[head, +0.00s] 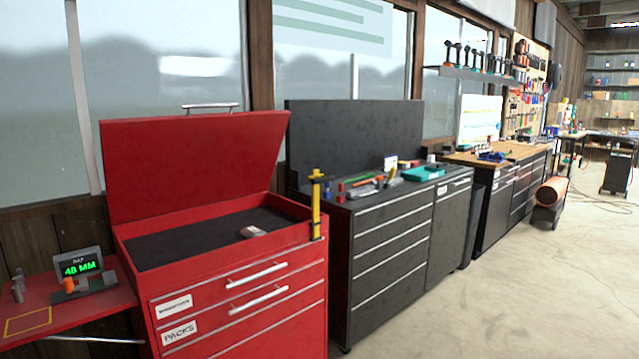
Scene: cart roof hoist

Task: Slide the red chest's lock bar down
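The red chest (245,310) stands at the front left of the head view with its red lid (190,165) raised. A yellow upright bar (316,210), which looks like the lock bar, is at the chest's front right corner. The front has two drawer handles and two white labels, the lower one reading "PACKS". My gripper is not in view.
A pinkish object (253,231) lies in the chest's open top. A red side shelf (110,304) holds a display (80,266) reading "48 MM". A black cabinet (390,250) with tools on top stands close right. The floor (500,300) at right is clear.

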